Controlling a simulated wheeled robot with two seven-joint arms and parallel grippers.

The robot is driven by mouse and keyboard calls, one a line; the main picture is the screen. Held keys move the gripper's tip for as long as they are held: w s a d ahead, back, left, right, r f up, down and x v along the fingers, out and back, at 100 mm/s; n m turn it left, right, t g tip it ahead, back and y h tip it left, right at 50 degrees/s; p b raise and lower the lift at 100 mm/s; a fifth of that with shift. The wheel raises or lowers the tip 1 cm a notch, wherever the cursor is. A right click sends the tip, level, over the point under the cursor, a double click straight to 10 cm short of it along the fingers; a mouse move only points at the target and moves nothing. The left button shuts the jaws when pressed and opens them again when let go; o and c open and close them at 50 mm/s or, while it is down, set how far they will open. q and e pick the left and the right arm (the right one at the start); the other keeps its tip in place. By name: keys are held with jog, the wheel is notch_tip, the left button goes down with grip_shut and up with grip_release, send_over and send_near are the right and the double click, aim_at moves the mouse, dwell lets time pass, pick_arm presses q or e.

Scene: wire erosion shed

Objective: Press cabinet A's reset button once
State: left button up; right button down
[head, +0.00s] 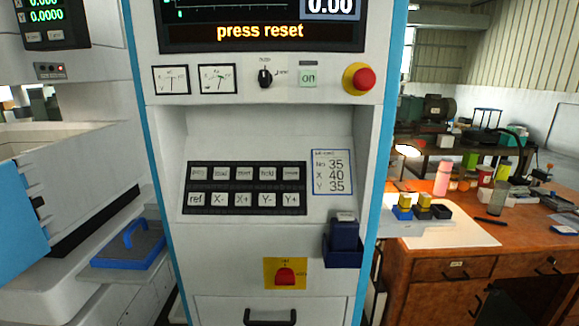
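A white control cabinet (250,245) with blue side edges stands straight ahead; I see no letter A on it. Its screen (262,18) shows "press reset" in orange. Below, a black keypad (245,212) has two rows of pale keys. The lower row reads ref, X-, X+, Y-, Y+. The upper row's print is small; its third key (244,173) seems to read "reset", but I cannot be sure. Neither of my grippers is in view, and nothing covers the keypad.
Above the keypad are two gauges, a black rotary switch (265,77), a green "on" button (308,79) and a red mushroom button (360,79). A dark blue holder (343,245) sticks out at lower right. A cluttered wooden desk (425,245) stands to the right.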

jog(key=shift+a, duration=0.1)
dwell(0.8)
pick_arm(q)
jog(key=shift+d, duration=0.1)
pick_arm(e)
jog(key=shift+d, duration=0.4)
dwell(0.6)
